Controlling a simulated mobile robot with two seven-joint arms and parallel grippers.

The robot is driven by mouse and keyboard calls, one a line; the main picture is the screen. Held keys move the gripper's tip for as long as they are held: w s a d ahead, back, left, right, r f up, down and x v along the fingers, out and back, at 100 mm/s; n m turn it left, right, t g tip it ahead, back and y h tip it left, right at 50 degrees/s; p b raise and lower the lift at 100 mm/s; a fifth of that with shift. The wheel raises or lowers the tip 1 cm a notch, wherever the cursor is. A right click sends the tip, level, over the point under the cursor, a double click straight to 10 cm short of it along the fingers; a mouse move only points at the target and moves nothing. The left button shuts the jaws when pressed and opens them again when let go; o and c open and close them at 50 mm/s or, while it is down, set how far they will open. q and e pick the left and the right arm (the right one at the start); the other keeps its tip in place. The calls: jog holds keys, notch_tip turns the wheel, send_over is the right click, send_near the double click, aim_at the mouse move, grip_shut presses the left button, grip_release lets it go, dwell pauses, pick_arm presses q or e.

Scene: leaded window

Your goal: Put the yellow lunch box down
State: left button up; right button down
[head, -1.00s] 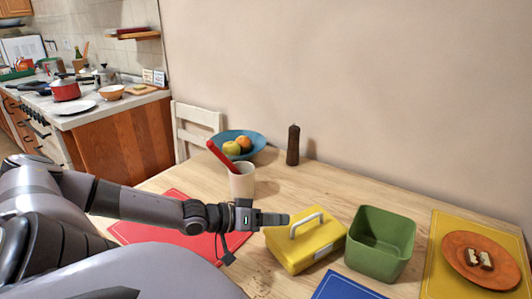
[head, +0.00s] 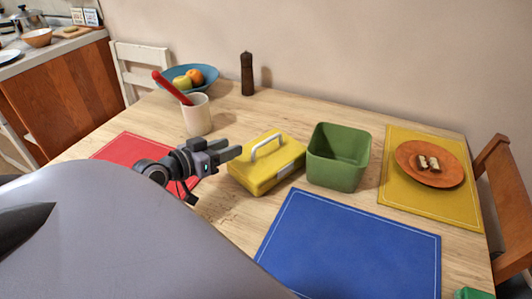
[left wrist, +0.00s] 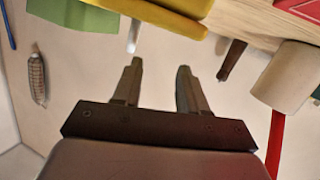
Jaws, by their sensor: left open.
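The yellow lunch box (head: 262,177) with a pale grey handle sits upright on the wooden table, between the red mat and the green bin. My left gripper (head: 233,152) is just left of the box, its fingers pointing toward the handle. In the left wrist view the two fingers (left wrist: 160,67) are apart with nothing between them. The box (left wrist: 170,18) and its handle (left wrist: 133,36) show beyond them at the top. My right gripper is not in view.
A green bin (head: 336,174) stands close right of the box. A blue mat (head: 350,245) lies empty in front. A yellow mat (head: 400,207) holds a plate (head: 415,178) with food. A cream mug (head: 197,118) with a red utensil stands behind my gripper, near a fruit bowl (head: 213,74).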

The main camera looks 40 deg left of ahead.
aim_at(261, 143)
pick_arm(q)
jog(key=d, duration=0.1)
jog(key=w+d+m+b, duration=0.1)
jog(key=d+f, duration=0.1)
jog(key=shift+w+d+m+t, duration=0.15)
jog(key=shift+w+m+t, duration=0.15)
jog(key=shift+w+d+r+h+b, duration=0.1)
jog(key=shift+w+d+h+b, duration=0.1)
jog(key=shift+h+b, duration=0.15)
jog(key=shift+w+d+r+m, duration=0.15)
jog(key=shift+w+m, duration=0.15)
jog(key=shift+w, duration=0.75)
jog(key=shift+w+d+f+p, duration=0.1)
jog(key=shift+w+d+p, duration=0.2)
jog(key=shift+w, duration=1.2)
jog(key=shift+w+d+f+p, duration=0.1)
jog(key=shift+w+p, duration=0.25)
jog(key=shift+w, duration=1.15)
grip_shut()
jog(key=shift+a, duration=0.1)
